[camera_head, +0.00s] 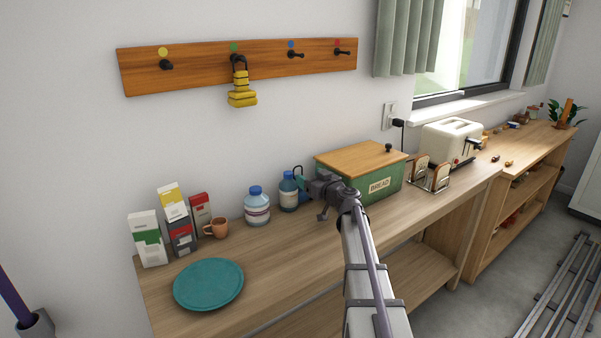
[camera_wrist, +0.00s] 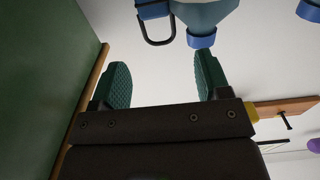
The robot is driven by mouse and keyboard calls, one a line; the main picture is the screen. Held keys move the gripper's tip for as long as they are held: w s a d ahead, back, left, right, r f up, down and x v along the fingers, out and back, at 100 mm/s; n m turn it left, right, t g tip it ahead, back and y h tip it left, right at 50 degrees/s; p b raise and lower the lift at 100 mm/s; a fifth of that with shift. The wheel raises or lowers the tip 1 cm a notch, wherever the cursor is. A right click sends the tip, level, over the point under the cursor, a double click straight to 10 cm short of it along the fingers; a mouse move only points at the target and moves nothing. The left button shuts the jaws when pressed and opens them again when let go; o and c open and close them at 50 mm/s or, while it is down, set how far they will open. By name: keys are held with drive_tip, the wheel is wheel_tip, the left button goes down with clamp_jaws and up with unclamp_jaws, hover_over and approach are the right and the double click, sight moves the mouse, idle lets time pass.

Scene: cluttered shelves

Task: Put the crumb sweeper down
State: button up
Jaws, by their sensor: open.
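I cannot pick out a crumb sweeper for sure in either view. My gripper (camera_head: 303,183) is above the counter, in front of the blue bottle and left of the bread box. In the wrist view its two green finger pads (camera_wrist: 163,82) stand well apart with nothing held between them.
The green bread box (camera_head: 362,182) stands close on the right. Toast rack (camera_head: 428,175) and toaster (camera_head: 452,142) stand farther right. Bare counter (camera_head: 290,250) lies in front.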

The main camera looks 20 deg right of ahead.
drive_tip(key=s, duration=0.4)
drive_tip(key=shift+s+d, duration=0.25)
drive_tip(key=shift+d, duration=0.1)
drive_tip(key=s+a+n+g+y+p, duration=0.15)
drive_tip(key=s+a+g+p, duration=0.4)
drive_tip(key=a, duration=0.65)
drive_tip(key=s+a+n+g+y+p, duration=0.15)
drive_tip(key=s+a+g+p, duration=0.4)
drive_tip(key=a, duration=0.65)
drive_tip(key=s+a+m+g+h+p, duration=0.2)
drive_tip(key=s+m+g+h+p, duration=0.3)
drive_tip(key=s, duration=1.1)
drive_tip(key=shift+s+a+g+h+p, duration=0.3)
drive_tip(key=shift+g+h+p, duration=0.3)
drive_tip(key=shift+g, duration=0.3)
drive_tip(key=shift+o, duration=0.4)
drive_tip(key=shift+r, duration=0.1)
